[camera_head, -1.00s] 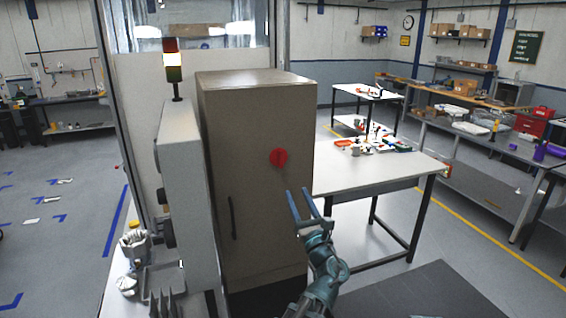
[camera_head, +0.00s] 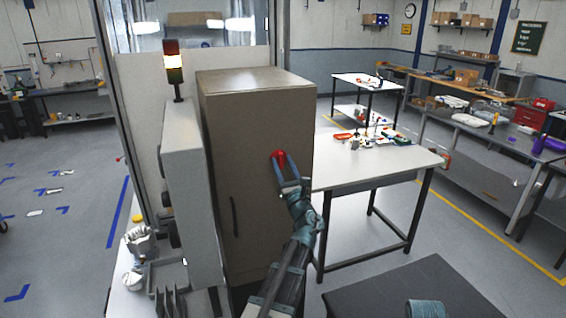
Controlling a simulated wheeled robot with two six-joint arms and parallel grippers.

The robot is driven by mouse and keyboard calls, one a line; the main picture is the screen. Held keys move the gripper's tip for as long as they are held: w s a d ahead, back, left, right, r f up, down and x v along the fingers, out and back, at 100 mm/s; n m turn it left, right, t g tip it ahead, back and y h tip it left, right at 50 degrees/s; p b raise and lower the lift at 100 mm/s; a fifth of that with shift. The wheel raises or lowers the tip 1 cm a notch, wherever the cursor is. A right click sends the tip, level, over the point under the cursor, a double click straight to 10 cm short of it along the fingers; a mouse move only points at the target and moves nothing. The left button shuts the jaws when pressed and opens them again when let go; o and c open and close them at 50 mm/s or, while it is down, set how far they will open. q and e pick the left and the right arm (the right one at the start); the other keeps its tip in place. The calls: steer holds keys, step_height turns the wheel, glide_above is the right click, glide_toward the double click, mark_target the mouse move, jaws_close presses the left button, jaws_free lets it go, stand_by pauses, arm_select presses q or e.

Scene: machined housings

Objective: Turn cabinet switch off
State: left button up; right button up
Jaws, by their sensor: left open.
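The cabinet (camera_head: 238,135) is a tall brown-grey box with a dark vertical handle (camera_head: 234,216) low on its front. A round red switch (camera_head: 279,154) sits on the upper part of the cabinet's front face. My left gripper (camera_head: 284,160) is open at the switch, its two blue-grey fingers pointing up at it and partly covering it. I cannot tell whether the fingers touch the switch or which way the switch is turned.
A white-topped table (camera_head: 350,168) with small coloured parts stands right of the cabinet. A grey enclosure with a signal tower light (camera_head: 174,68) stands to the left. A dark surface (camera_head: 395,290) lies at the lower right. A shelf bench (camera_head: 500,150) is farther right.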

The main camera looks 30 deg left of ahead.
arm_select(q)
jaws_close()
